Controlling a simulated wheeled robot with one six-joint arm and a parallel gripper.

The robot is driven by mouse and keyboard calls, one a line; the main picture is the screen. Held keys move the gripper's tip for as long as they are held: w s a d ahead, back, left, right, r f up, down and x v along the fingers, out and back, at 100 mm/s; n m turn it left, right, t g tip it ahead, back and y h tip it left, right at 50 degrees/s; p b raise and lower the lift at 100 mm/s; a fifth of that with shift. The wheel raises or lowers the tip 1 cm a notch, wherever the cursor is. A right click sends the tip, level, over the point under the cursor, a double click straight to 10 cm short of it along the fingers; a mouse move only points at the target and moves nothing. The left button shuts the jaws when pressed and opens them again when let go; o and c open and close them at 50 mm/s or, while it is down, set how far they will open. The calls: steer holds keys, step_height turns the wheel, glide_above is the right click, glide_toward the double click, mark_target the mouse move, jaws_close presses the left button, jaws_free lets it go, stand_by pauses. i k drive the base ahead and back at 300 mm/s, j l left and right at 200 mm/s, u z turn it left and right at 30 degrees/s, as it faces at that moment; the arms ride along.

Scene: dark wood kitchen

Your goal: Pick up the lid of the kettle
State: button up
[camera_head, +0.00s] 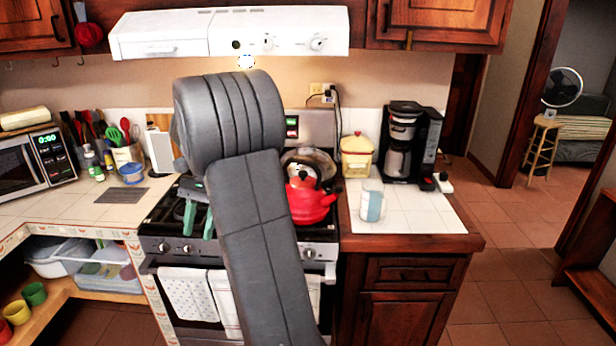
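The red kettle (312,203) stands on the right side of the stove, with its spout pointing right. Its left side is hidden behind my arm. Its lid (298,178) seems to be at the top of the kettle, but it is small and hard to make out. My gripper (198,228) is over the left part of the stove, left of the kettle and apart from it. Its two greenish fingers point down with a gap between them, and nothing shows between them.
The stove (165,228) has dark grates. A metal pan or pot (318,158) is behind the kettle. A white and blue mug (372,203), a yellow canister (357,160) and a coffee maker (408,145) stand on the right counter. The range hood (180,35) hangs above.

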mark_target(302, 181)
steer(key=i+l+z, duration=0.15)
steer(key=i+z, duration=0.15)
steer(key=i, duration=0.5)
steer(key=i+z, duration=0.25)
steer(key=i, duration=0.55)
